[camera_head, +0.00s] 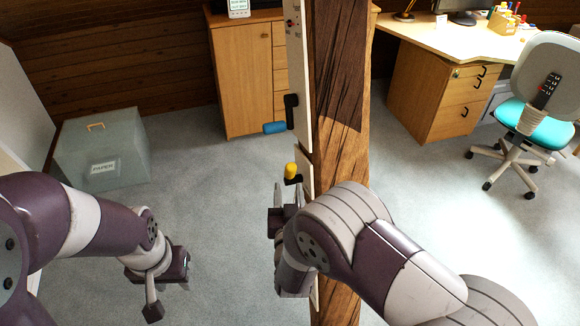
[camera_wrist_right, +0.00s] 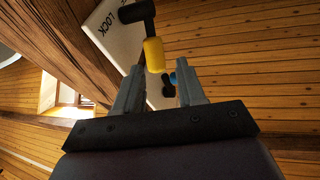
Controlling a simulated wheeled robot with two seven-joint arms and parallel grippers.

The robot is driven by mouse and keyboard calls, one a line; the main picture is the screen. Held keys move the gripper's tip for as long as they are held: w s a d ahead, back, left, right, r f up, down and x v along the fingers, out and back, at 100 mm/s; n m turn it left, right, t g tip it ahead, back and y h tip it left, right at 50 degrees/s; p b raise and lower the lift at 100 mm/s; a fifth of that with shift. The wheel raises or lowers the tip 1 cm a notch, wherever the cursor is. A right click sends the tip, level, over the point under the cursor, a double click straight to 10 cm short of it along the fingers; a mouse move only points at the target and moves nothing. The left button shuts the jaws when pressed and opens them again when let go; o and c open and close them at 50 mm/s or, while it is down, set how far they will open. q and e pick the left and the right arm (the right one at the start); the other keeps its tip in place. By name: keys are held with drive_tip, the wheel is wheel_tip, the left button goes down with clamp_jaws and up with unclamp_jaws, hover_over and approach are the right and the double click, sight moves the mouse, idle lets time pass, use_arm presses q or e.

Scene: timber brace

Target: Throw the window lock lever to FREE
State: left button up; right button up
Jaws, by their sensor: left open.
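A lever with a yellow grip (camera_head: 291,170) and a black arm is on a white plate (camera_head: 303,165) on the timber post's left side. In the right wrist view the yellow grip (camera_wrist_right: 154,55) is just beyond the fingertips, roughly in line with the gap. "LOCK" is printed on the white plate (camera_wrist_right: 112,30); I see no FREE mark. My right gripper (camera_wrist_right: 160,82) is open and empty, just below the yellow grip in the head view. My left gripper (camera_head: 170,285) is open and empty, low over the floor at the left.
A second lever with a blue grip (camera_head: 275,127) is higher on the post (camera_head: 340,120). A grey box marked PAPER (camera_head: 103,150) is on the left, a wooden cabinet (camera_head: 243,80) behind. A desk (camera_head: 430,90) and swivel chair (camera_head: 540,90) are right. The carpet between is clear.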

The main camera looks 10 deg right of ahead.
sight(291, 175)
drive_tip(key=w, duration=0.3)
drive_tip(key=w+d, duration=0.1)
drive_tip(key=w, duration=0.2)
drive_tip(key=shift+w+d+r+p, duration=0.2)
drive_tip(key=shift+w+p, duration=0.1)
drive_tip(key=shift+w, duration=0.1)
drive_tip(key=shift+w+a+f, duration=0.1)
drive_tip(key=shift+w+a, duration=0.15)
drive_tip(key=shift+w, duration=0.2)
drive_tip(key=shift+s+d, duration=0.1)
drive_tip(key=shift+d, duration=0.1)
use_arm(q)
drive_tip(key=shift+s+d+r, duration=0.3)
drive_tip(key=shift+d+r, duration=0.1)
drive_tip(key=shift+r, duration=0.3)
use_arm(e)
clamp_jaws()
